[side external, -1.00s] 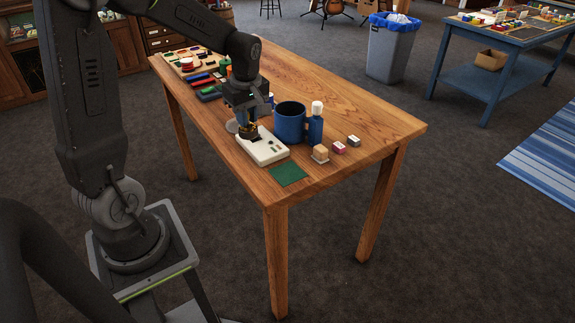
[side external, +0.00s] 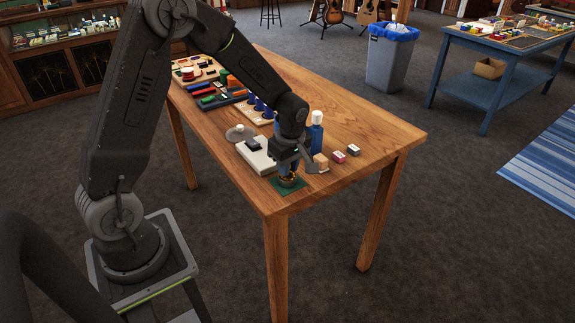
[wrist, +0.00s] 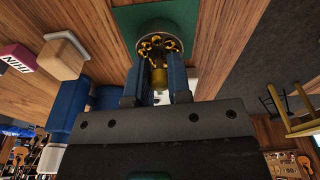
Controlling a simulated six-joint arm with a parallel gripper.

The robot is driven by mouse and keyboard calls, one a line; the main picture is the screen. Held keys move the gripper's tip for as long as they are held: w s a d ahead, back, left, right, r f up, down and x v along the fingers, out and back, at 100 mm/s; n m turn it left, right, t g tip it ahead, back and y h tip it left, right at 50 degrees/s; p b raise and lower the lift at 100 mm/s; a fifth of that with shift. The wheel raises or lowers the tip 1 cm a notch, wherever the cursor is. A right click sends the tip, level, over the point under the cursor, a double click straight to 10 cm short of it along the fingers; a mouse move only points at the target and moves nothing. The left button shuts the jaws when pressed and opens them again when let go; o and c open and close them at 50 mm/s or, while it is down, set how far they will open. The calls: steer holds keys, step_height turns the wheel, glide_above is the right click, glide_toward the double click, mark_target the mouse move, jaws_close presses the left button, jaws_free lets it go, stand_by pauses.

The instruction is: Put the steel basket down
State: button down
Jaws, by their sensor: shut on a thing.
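The steel basket (wrist: 160,30) is a small round metal cup with brass-coloured parts in it, seen in the wrist view. In the side view the basket (side external: 287,181) is at the green mat (side external: 286,191), near the table's front corner. The mat (wrist: 120,18) also shows around the basket in the wrist view. My gripper (wrist: 158,85) is shut on the basket's brass-coloured upper part between its blue fingers. In the side view my gripper (side external: 288,168) points down over the mat. I cannot tell whether the basket touches the mat.
A blue bottle (side external: 316,135) stands behind. A white device (side external: 256,155) lies to the left. The table's right end is clear.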

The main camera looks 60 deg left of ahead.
mark_target(291, 179)
steer(key=shift+f, duration=0.15)
steer(key=c, duration=1.1)
jaws_free()
steer(key=shift+o, duration=0.2)
step_height(291, 179, up, 12)
steer(key=d, duration=0.1)
steer(key=s+d+r+m+t, duration=0.2)
steer(key=s+d+r+m, duration=0.2)
steer(key=s+m, duration=0.5)
steer(key=s+d+r+m+t+h, duration=0.1)
steer(key=s+d+r+m+t, duration=0.2)
steer(key=s+m, duration=0.7)
steer(key=shift+d+r+t, duration=0.3)
steer(key=shift+d+r, duration=0.45)
steer(key=shift+d, duration=0.4)
steer(key=shift+s, duration=0.1)
